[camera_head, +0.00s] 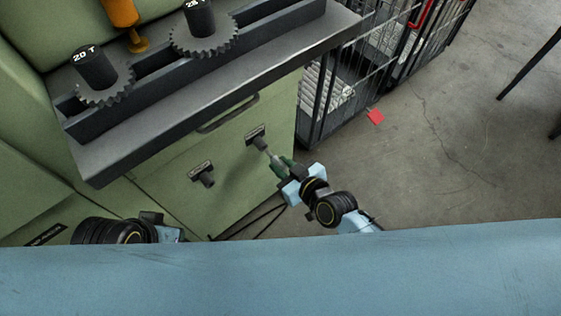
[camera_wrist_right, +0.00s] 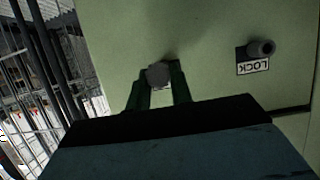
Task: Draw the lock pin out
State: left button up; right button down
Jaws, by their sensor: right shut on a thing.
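Two small dark pins with label plates sit on the green cabinet front. The left one (camera_head: 206,179) stands free. In the right wrist view it is the knob (camera_wrist_right: 262,48) at the right, beside a plate reading LOCK upside down. My right gripper (camera_head: 279,160) has its green fingers closed around the round grey end (camera_wrist_right: 158,75) of the other pin, whose plate (camera_head: 255,132) is to the right in the head view. A grey shaft shows between that plate and the fingers. Its label is mostly hidden. My left gripper (camera_head: 167,234) is partly visible at lower left; its fingers are hidden.
A grey ledge (camera_head: 120,165) with toothed gears (camera_head: 205,38) overhangs the cabinet front. A drawer handle (camera_head: 228,114) is above the pins. A wire cage (camera_head: 345,100) stands right of the cabinet. The concrete floor (camera_head: 470,160) further right is mostly clear.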

jog(key=shift+s+d+p, duration=0.35)
jog(key=shift+s+d, duration=0.25)
jog(key=shift+s, duration=0.25)
jog(key=shift+s+d, duration=0.2)
jog(key=shift+s, duration=0.05)
jog(key=s+d+p, duration=0.2)
jog(key=s+d, duration=0.3)
jog(key=s, duration=0.2)
jog(key=shift+s, duration=0.15)
dwell(0.6)
dwell(0.4)
